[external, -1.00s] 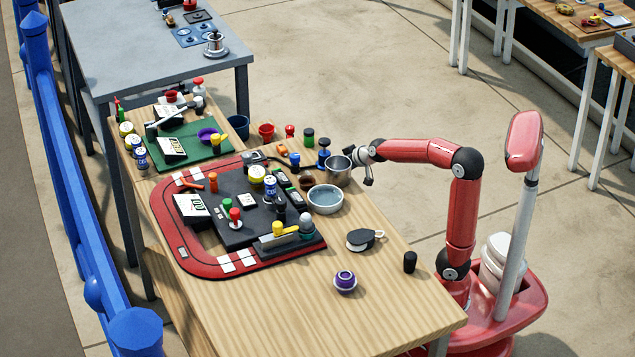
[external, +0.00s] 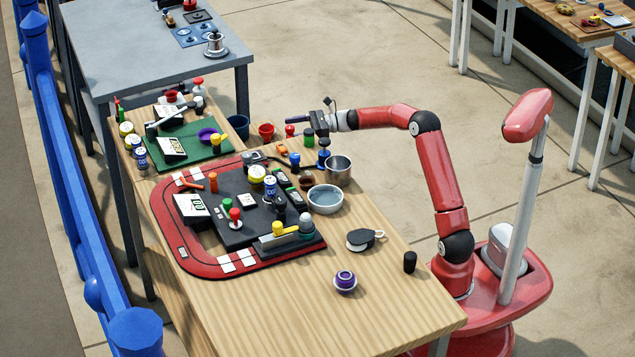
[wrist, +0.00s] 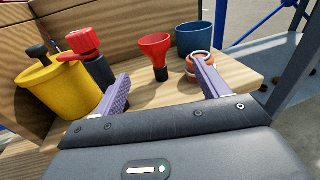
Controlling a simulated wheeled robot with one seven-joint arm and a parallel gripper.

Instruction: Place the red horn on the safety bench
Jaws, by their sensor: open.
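A red funnel-shaped horn (wrist: 155,45) with a dark lower end stands upright in the wrist view, ahead of and between my two fingers. In the external view a flared red piece (external: 266,131) that looks like it stands near the far right edge of the wooden table (external: 370,300). My gripper (wrist: 162,74) is open and empty, its purple fingers apart and short of the horn. In the external view my gripper (external: 290,120) hangs above the table's far right edge, pointing left. No label shows which surface is the safety bench.
A blue cup (wrist: 195,38) stands behind the horn. An orange-red ringed piece (wrist: 193,68) is close by my right finger. A yellow pot (wrist: 55,90) and a red-topped dark piece (wrist: 83,42) stand left. A grey table (external: 150,50) is beyond.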

